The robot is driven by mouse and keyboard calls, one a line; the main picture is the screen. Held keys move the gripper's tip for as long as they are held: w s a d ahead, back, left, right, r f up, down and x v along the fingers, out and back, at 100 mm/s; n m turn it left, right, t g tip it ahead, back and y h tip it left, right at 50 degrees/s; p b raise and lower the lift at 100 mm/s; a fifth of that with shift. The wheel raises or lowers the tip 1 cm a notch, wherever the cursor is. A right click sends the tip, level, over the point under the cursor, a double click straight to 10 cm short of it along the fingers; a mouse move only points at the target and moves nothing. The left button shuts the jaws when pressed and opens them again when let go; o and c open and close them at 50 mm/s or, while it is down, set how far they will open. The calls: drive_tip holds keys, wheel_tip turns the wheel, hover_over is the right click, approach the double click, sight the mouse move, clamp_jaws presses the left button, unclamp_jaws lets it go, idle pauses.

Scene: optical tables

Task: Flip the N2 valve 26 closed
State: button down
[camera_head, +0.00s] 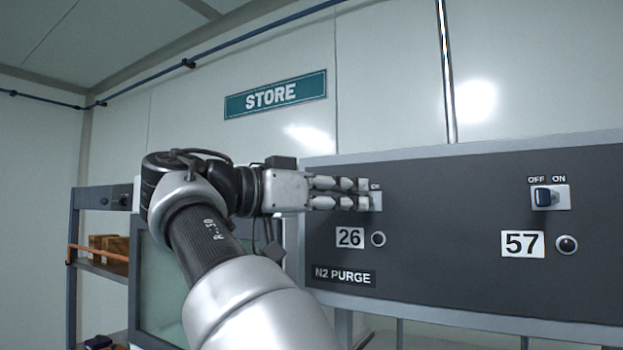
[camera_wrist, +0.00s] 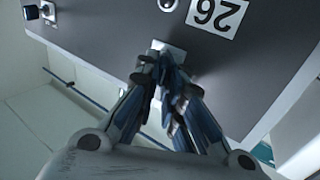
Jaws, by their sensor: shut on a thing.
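The N2 valve 26 is on a dark panel; its light switch plate (camera_head: 376,201) shows just past my fingertips, above the label 26 (camera_head: 350,238). In the wrist view the plate (camera_wrist: 170,48) sits at my fingertips, with the 26 label upside down nearby. My gripper (camera_head: 363,193) reaches in from the left at the plate. In the wrist view my gripper (camera_wrist: 158,70) has its fingers close together, shut on the valve handle. The handle is hidden by the fingers, so its position cannot be told.
A second valve (camera_head: 545,197) with a blue handle and OFF/ON marks sits to the right, above the label 57 (camera_head: 522,244). Round indicators sit beside both labels. The N2 PURGE label (camera_head: 344,275) is below. A shelf (camera_head: 100,266) stands at the left.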

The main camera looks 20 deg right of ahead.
drive_tip(key=shift+g, duration=0.3)
drive_tip(key=c, duration=1.7)
unclamp_jaws()
drive_tip(key=shift+w, duration=0.1)
drive_tip(key=s+a, duration=0.1)
drive_tip(key=a, duration=1)
drive_tip(key=shift+s+a, duration=0.25)
drive_tip(key=shift+a, duration=0.1)
drive_tip(key=shift+a, duration=0.15)
drive_tip(key=shift+s, duration=0.1)
